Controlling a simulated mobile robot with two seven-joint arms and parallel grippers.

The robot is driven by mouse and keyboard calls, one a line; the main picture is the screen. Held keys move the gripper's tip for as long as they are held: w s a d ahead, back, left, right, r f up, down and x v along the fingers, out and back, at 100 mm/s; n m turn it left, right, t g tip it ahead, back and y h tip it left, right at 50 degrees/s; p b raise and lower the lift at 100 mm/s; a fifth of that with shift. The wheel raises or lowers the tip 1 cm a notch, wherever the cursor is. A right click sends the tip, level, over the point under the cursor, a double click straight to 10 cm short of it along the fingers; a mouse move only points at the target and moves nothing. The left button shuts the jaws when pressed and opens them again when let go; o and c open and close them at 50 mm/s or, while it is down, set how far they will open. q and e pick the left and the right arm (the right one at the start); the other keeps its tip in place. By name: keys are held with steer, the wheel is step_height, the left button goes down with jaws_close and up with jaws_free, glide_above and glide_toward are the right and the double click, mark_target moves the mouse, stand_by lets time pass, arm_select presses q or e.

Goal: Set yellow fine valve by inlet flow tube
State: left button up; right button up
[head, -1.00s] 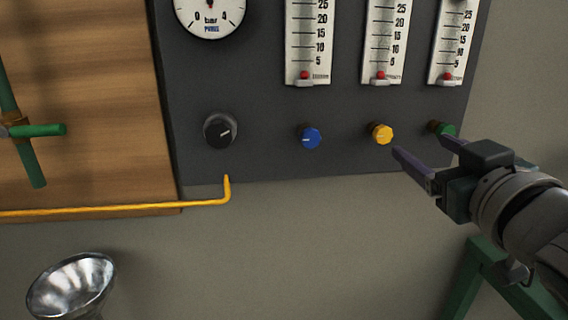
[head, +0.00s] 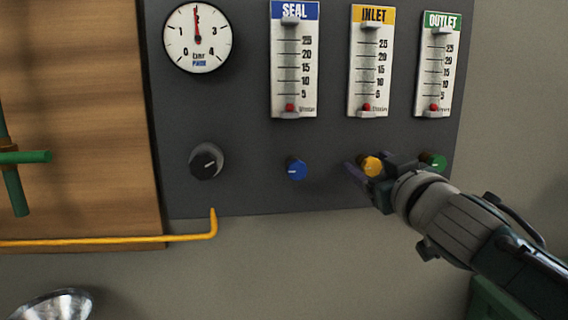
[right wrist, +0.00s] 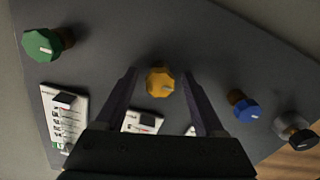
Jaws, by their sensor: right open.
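The yellow valve knob (head: 371,166) sits on the dark panel below the INLET flow tube (head: 369,62). The red float in that tube rests at the bottom of the scale. My right gripper (head: 368,172) is at the yellow knob, with a finger showing on its left. In the right wrist view the yellow knob (right wrist: 160,82) lies between the tips of the two open fingers (right wrist: 162,84). My left gripper is not in view.
The blue knob (head: 296,168) is left of the yellow one, and the green knob (head: 433,161) is close on the right. A black knob (head: 206,161), a round gauge (head: 198,38), the SEAL tube (head: 294,60) and the OUTLET tube (head: 438,65) share the panel. A yellow pipe (head: 110,240) runs below left.

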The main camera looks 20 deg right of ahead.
steer(key=shift+c, duration=0.2)
jaws_close()
stand_by(0.4)
